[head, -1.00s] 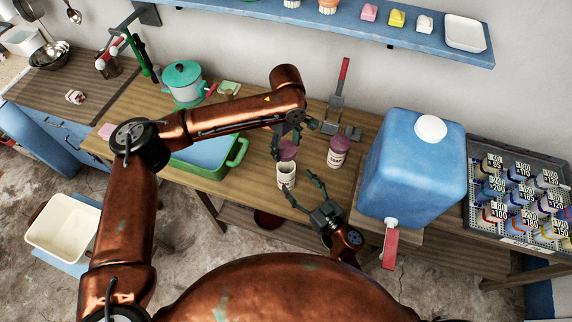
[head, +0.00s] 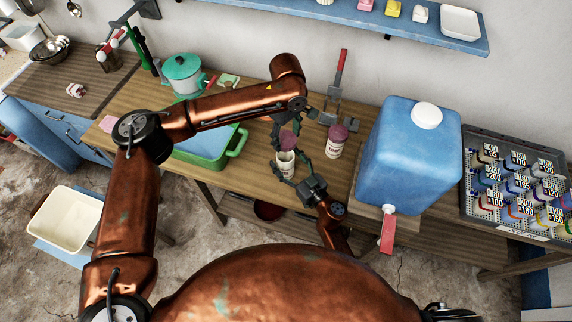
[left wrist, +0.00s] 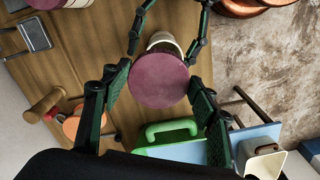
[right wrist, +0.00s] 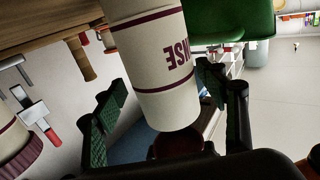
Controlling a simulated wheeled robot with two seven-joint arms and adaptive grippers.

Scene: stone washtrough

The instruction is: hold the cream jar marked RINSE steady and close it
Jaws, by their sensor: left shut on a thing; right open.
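The cream RINSE jar (head: 286,167) stands upright and open on the wooden bench. In the right wrist view the jar (right wrist: 155,65) appears upside down, with part of its maroon lettering showing. My left gripper (head: 288,125) is shut on a maroon lid (head: 288,140); the lid fills the middle of the left wrist view (left wrist: 160,80). The lid is held above the jar mouth, apparently apart from it. My right gripper (head: 291,173) is open, with its fingers either side of the jar; whether they touch it is unclear.
A second cream jar with a maroon lid (head: 335,143) stands just right. A blue water container (head: 408,155) is further right. A green-rimmed basin (head: 236,146) lies left, and a red-handled tool (head: 338,85) is behind.

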